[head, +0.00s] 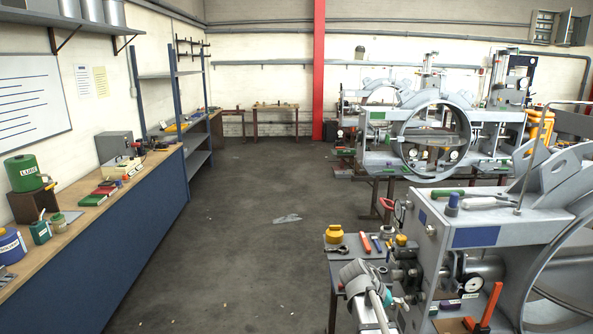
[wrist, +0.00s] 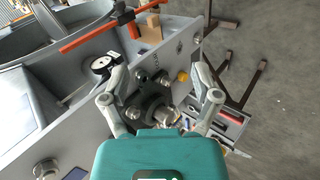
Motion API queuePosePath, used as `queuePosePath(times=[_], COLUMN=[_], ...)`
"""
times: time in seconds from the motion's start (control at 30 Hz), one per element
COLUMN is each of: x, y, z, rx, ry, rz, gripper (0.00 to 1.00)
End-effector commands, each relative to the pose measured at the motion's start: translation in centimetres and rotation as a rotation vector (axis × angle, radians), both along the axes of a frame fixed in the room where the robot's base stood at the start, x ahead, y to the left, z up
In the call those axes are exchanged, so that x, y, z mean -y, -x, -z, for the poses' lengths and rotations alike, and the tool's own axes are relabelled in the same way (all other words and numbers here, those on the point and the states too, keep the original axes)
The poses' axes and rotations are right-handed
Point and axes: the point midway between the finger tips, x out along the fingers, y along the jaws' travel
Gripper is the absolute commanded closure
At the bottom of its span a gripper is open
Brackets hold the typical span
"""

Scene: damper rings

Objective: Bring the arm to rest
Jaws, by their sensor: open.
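My gripper (wrist: 157,66) is open in the wrist view, its two grey fingers spread above its teal body. Nothing is clearly held between them. A dark round fitting with bolts (wrist: 152,88) on the grey machine's side plate shows between the fingers; I cannot tell how far off it is. In the head view my arm (head: 362,283) reaches in at the bottom, right of centre, beside the near grey machine (head: 475,215). A bit of teal shows there, but the fingers cannot be made out.
A dial gauge (head: 470,285) and an orange handle (head: 490,305) are on the near machine, close to my arm. A small table with a yellow pot (head: 334,234) and tools stands behind the arm. The floor (head: 240,225) is mostly open up to the long left bench (head: 150,215).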

Motion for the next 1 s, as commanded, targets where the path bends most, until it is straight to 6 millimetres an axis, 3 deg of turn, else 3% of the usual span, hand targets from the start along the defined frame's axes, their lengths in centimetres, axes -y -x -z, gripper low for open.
queuePosePath(times=[0.03, 0.2, 0.5, 0.7, 1.0], x=[-0.6, -3.5, -8.8, -10.6, -10.9], y=[1.6, 5.1, 10.2, 11.6, 11.7], z=[1.3, 4.3, 7.5, 7.9, 7.9], rx=[-0.006, -0.025, -0.039, -0.039, -0.039], ry=[-0.057, -0.269, -0.604, -0.711, -0.727], rz=[-0.004, -0.026, -0.067, -0.081, -0.084], gripper=[0.2, 0.2, 0.2, 0.2, 0.2])
